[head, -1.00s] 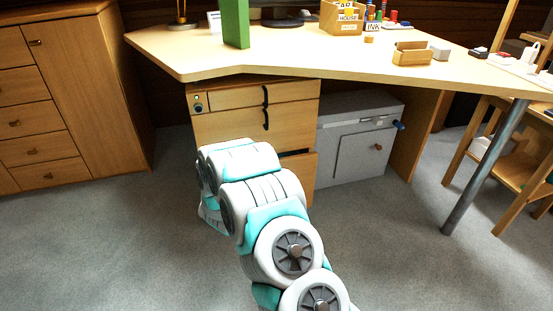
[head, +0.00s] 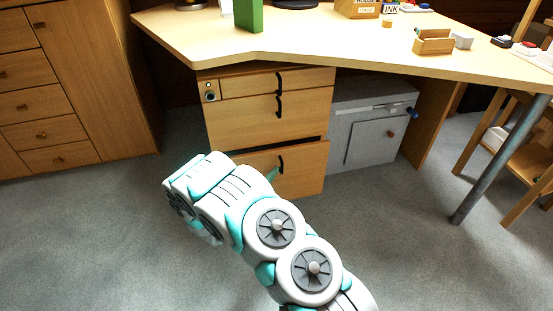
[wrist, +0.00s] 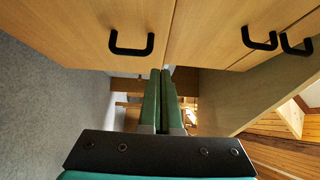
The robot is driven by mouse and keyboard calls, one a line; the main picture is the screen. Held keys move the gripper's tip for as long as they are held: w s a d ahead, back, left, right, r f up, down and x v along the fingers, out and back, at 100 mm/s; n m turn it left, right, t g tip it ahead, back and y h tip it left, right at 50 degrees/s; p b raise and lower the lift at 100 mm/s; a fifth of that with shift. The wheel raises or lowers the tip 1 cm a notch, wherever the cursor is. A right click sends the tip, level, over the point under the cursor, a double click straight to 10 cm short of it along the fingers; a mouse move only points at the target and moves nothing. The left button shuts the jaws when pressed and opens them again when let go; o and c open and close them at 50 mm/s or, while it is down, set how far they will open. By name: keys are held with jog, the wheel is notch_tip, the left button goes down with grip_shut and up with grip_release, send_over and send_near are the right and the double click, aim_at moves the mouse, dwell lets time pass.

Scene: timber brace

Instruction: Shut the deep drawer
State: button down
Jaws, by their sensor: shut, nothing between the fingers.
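The deep drawer (head: 306,165) is the bottom front of the wooden pedestal under the desk. A dark gap shows along its top edge, and it stands a little forward of the fronts above. It has a black bow handle (head: 281,164). In the wrist view the drawer front (wrist: 85,22) fills the upper left, with its handle (wrist: 131,46) showing. My gripper (wrist: 161,72) is shut and empty, its two green fingers together, close to the drawer front. I cannot tell whether they touch it. In the head view my arm hides most of the gripper and the drawer's lower left.
The upper drawers (head: 245,115) look flush, with black handles and a lock at top left. The desk top (head: 330,50) overhangs the pedestal. A grey cabinet (head: 372,135) stands to its right, a wooden cabinet (head: 90,70) to the left. Carpet in front is open.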

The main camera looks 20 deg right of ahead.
aim_at(269, 154)
jog(key=shift+w+d, duration=0.5)
jog(key=shift+w, duration=0.65)
jog(key=shift+w+d, duration=0.5)
jog(key=shift+w, duration=0.65)
jog(key=shift+w+d, duration=0.5)
jog(key=shift+w, duration=0.65)
jog(key=w, duration=0.3)
jog(key=shift+w+f, duration=0.15)
jog(key=shift+w, duration=0.25)
jog(key=shift+w+b, duration=0.3)
jog(key=shift+w, duration=0.05)
jog(key=shift+w+a+r, duration=0.1)
jog(key=shift+a+r, duration=0.05)
jog(key=shift+r, duration=0.15)
